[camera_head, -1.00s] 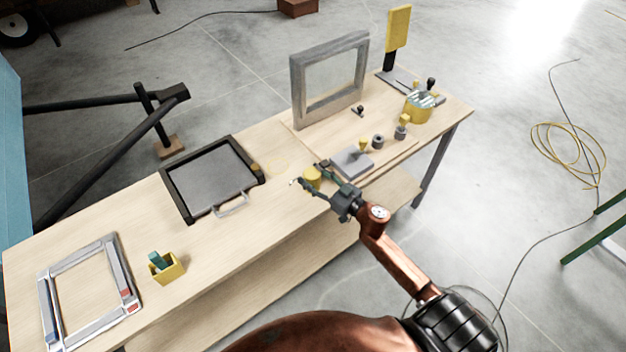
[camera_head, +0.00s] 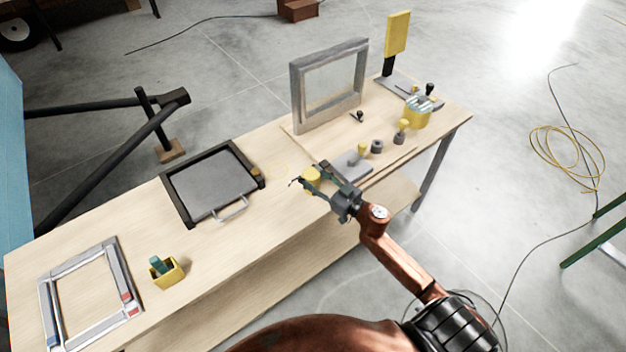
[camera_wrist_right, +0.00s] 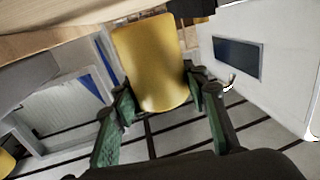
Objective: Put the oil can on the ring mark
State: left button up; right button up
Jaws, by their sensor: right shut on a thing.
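The yellow oil can (camera_head: 311,174) is at the bench's front side, between the fingers of my right gripper (camera_head: 312,182). The right gripper is shut on it. In the right wrist view, the can (camera_wrist_right: 152,62) fills the space between the two green-padded fingers (camera_wrist_right: 160,110). I cannot tell whether its base touches the bench. The ring mark is a faint yellow circle (camera_head: 278,161) on the bench top, just left of and behind the can, and looks empty. My left gripper is not in view.
A dark-framed tray (camera_head: 168,191) lies left of the ring mark. A grey upright frame (camera_head: 296,100) stands behind. A grey block (camera_head: 350,165) and several small knobbed parts lie right of my gripper. A yellow box (camera_head: 168,275) and a metal frame (camera_head: 50,312) are at left.

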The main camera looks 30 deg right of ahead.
jog(key=s+a+r+p, duration=0.4)
jog(key=s+a+r, duration=0.3)
jog(key=s+r, duration=0.45)
jog(key=s+a+f+m+h, duration=0.3)
jog(key=s+a+f+h, duration=0.2)
jog(key=a, duration=0.5)
jog(key=shift+s+f+t, duration=0.2)
jog(key=shift+s+t, duration=0.1)
jog(key=shift+s, duration=0.9)
